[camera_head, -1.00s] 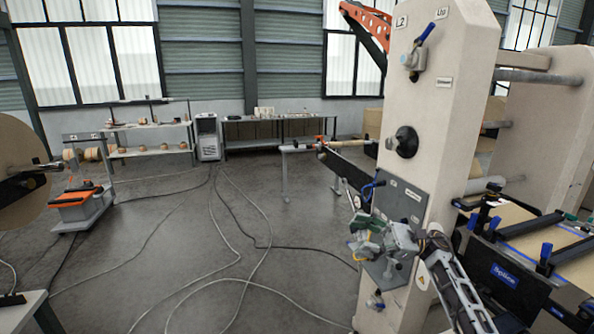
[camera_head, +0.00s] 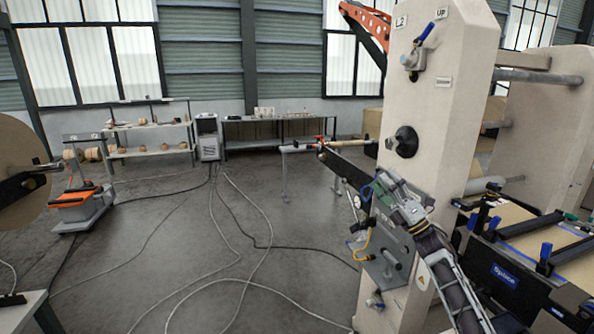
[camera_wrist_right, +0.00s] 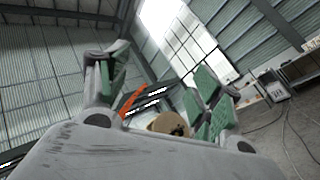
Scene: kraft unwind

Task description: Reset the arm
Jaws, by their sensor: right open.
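My right gripper (camera_head: 383,186) is raised in front of the grey control panel on the beige machine post (camera_head: 421,110). Its fingers point up and to the left in the head view. In the right wrist view the two green-padded fingers of the right gripper (camera_wrist_right: 160,95) stand apart with nothing between them. Part of the grey panel (camera_head: 388,262) is hidden behind the right gripper and forearm. My left gripper is not in view.
A black bar with a roller end (camera_head: 345,170) juts left from the post, close to the right gripper. A splice table (camera_head: 520,250) with blue clamps stands at right. Cables (camera_head: 235,250) lie on the open floor. An orange-topped cart (camera_head: 77,197) stands at left.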

